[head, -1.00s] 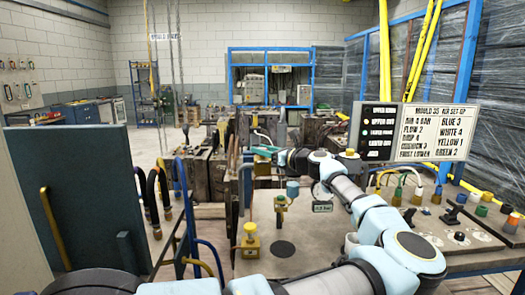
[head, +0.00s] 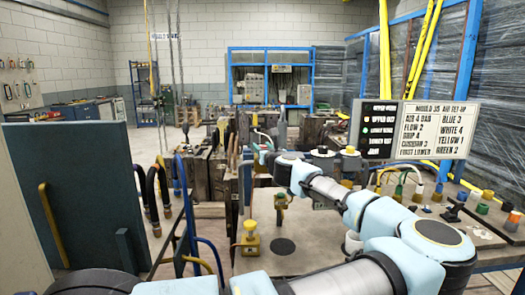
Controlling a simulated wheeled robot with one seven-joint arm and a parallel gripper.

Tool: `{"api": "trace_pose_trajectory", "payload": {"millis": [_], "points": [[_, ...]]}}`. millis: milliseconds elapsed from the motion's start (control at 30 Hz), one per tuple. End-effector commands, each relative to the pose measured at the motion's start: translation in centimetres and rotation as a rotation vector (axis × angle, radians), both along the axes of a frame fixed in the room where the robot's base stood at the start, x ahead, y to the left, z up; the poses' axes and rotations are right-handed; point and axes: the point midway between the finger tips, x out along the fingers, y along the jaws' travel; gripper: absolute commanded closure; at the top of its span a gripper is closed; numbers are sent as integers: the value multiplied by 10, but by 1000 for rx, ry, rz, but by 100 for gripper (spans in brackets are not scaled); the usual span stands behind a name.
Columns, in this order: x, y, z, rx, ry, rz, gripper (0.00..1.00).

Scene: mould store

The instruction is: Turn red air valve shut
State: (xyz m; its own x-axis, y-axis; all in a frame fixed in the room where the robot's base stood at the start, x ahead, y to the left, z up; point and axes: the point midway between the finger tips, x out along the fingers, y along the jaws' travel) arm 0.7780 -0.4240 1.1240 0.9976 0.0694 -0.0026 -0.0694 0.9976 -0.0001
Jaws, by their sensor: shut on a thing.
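I cannot make out a red air valve in the head view. A yellow-topped valve (head: 250,238) stands upright on the near bench, well apart from my gripper. A sign (head: 433,131) headed "Mould 35 air set-up" lists settings and colours.
A bench (head: 300,222) spreads below my arm, with yellow, green and orange knobs (head: 481,210) at its right end. Curved hoses (head: 160,185) rise at the left beside a dark panel (head: 85,195). Heavy dark blocks (head: 205,170) crowd the middle.

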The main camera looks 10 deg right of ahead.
Motion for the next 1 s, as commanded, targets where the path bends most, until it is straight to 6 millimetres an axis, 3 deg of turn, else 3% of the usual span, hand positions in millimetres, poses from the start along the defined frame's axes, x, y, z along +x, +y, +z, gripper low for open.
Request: {"api": "trace_pose_trajectory", "payload": {"millis": [1000], "points": [[2,3,0,-1,-7,-898,100]]}}
